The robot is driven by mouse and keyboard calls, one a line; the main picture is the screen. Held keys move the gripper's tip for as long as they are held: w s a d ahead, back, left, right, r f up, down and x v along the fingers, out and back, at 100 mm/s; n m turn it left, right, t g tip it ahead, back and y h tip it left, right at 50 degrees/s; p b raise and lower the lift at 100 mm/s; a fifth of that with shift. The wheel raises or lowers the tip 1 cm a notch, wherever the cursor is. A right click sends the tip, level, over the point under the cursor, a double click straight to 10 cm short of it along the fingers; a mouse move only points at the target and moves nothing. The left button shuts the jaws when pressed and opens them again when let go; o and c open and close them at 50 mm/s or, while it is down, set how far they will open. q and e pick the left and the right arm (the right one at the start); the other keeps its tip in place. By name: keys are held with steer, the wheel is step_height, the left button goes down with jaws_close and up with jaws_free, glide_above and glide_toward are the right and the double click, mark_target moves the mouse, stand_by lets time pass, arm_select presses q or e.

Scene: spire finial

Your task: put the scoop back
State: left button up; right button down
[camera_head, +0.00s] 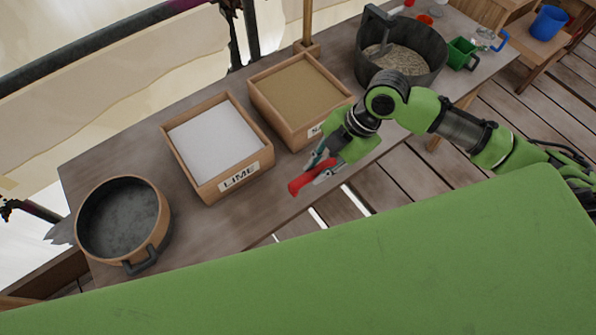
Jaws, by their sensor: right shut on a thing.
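My right gripper (324,170) is shut on a red thing (302,184), which looks like the scoop's handle. It holds it over the front edge of the bench, to the right of the box marked LIME (240,179). The rest of the scoop is hidden or too small to make out. The box holds white powder. A second wooden box (283,120) of tan sand stands behind it, its label partly covered by my right arm. My left gripper is not in view.
A round pan (163,228) stands at the bench's left end. A dark bucket (436,48) of grey material stands at the right rear. A green container (459,52) and small items lie beyond it. Bare bench top (210,232) shows in front of the LIME box.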

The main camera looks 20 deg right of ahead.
steer(key=w+a+f, duration=0.2)
steer(key=f, duration=0.1)
steer(key=w+a+f, duration=0.1)
steer(key=w+f, duration=0.1)
steer(key=shift+f+p, duration=0.25)
steer(key=shift+p, duration=0.05)
steer(key=f, duration=0.1)
steer(key=f+p, duration=0.1)
steer(key=f, duration=0.1)
steer(key=shift+w+a, duration=0.1)
steer(key=shift+a, duration=0.15)
steer(key=shift+f, duration=0.25)
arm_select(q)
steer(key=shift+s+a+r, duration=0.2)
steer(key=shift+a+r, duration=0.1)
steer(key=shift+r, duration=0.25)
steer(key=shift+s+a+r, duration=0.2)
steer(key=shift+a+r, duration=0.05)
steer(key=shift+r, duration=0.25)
arm_select(e)
steer(key=shift+f, duration=0.1)
steer(key=shift+f, duration=0.15)
steer(key=c, duration=1.9)
jaws_free()
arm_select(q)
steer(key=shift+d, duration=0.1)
arm_select(e)
steer(key=shift+d, duration=0.1)
